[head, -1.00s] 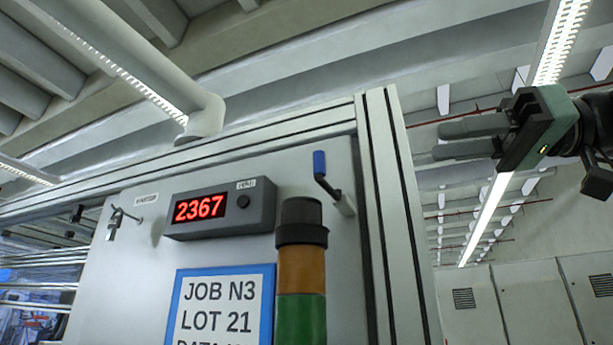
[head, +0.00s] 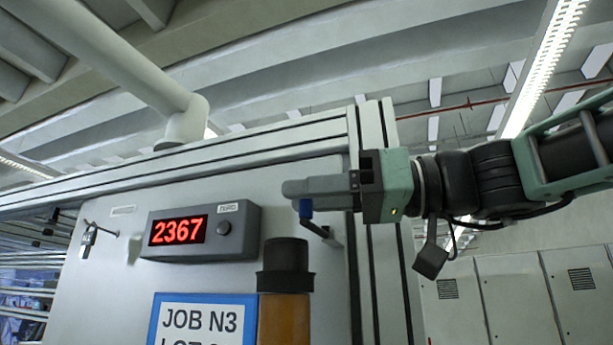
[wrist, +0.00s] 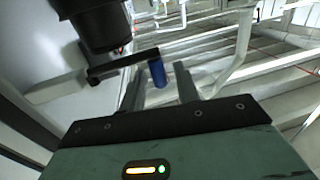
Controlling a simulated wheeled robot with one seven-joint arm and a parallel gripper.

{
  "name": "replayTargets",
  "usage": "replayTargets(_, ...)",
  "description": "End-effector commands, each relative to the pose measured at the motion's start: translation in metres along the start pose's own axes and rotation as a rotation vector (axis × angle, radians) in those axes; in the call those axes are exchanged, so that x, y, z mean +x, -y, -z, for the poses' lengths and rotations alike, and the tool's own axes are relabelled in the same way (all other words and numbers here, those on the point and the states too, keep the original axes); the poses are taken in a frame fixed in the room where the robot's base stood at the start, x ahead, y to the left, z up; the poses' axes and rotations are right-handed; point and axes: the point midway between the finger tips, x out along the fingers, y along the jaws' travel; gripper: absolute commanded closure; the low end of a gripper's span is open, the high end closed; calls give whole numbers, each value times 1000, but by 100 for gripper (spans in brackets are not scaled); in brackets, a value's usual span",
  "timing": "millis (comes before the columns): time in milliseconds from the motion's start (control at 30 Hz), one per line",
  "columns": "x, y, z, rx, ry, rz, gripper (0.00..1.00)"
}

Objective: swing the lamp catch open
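The lamp catch shows as a dark crank lever with a blue grip (head: 305,208) on the grey panel, just above and right of the stack lamp (head: 284,278). In the wrist view, the blue grip (wrist: 157,73) stands between my two fingers, with gaps seen on both sides. Its dark arm (wrist: 120,66) reaches left towards the panel side. My gripper (head: 292,189) reaches in from the right, level, over the upper part of the grip and hiding it. In the wrist view my gripper (wrist: 160,88) is open, its fingers apart.
A red-digit display box (head: 202,230) sits on the panel to the left, above a blue-framed job sign (head: 200,318). A small padlock (head: 87,240) hangs further left. The aluminium frame post (head: 372,285) stands right of the catch. Grey cabinets (head: 515,300) fill the right background.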

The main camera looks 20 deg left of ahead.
Motion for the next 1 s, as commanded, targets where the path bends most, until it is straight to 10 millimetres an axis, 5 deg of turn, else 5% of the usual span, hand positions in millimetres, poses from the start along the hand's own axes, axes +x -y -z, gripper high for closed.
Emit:
replayTargets(367,8,0,-1,-1,0,0,68)
replayTargets(500,7,0,-1,-1,0,0,99)
replayTargets(533,7,0,-1,-1,0,0,100)
replayTargets(1000,-3,-1,-6,-2,-7,163,100)
